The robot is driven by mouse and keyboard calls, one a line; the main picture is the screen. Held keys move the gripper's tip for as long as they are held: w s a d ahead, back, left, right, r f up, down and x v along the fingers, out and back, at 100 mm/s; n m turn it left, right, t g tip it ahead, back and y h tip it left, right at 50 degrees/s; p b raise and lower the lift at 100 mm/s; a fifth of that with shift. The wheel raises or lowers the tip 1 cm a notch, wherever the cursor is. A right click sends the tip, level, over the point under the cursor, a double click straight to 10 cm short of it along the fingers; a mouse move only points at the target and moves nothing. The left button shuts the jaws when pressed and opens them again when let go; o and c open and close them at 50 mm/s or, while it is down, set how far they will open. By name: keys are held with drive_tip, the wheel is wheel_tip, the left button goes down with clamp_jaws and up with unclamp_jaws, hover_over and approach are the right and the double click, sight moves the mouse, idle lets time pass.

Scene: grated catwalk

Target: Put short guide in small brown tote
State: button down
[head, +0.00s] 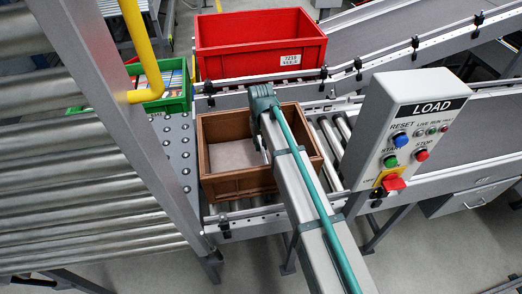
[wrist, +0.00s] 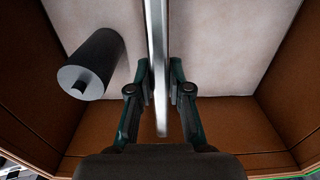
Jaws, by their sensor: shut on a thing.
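The small brown tote (head: 236,187) stands on the roller conveyor in the head view, its pale floor partly hidden by my arm. In the wrist view its brown walls (wrist: 75,120) surround the pale floor. My gripper (wrist: 160,80) is over the tote, with both fingers shut on a long, thin, silvery strip, which looks like the short guide (wrist: 157,35). The guide runs up the middle of the wrist view, and its far end is cut off by the frame. I cannot tell whether it touches the tote floor.
A dark grey cylinder (wrist: 95,62) is left of the guide, over the tote floor. A red crate (head: 260,55) stands behind the tote, and a green bin (head: 172,98) with colourful contents is at left. The LOAD control box (head: 410,120) stands close at right.

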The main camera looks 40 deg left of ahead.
drive_tip(key=shift+f+p, duration=0.45)
drive_tip(key=shift+f, duration=1.55)
drive_tip(key=shift+f, duration=0.6)
drive_tip(key=c, duration=1.1)
unclamp_jaws()
drive_tip(key=shift+r, duration=0.15)
wheel_tip(320, 180, up, 13)
drive_tip(key=b, duration=0.3)
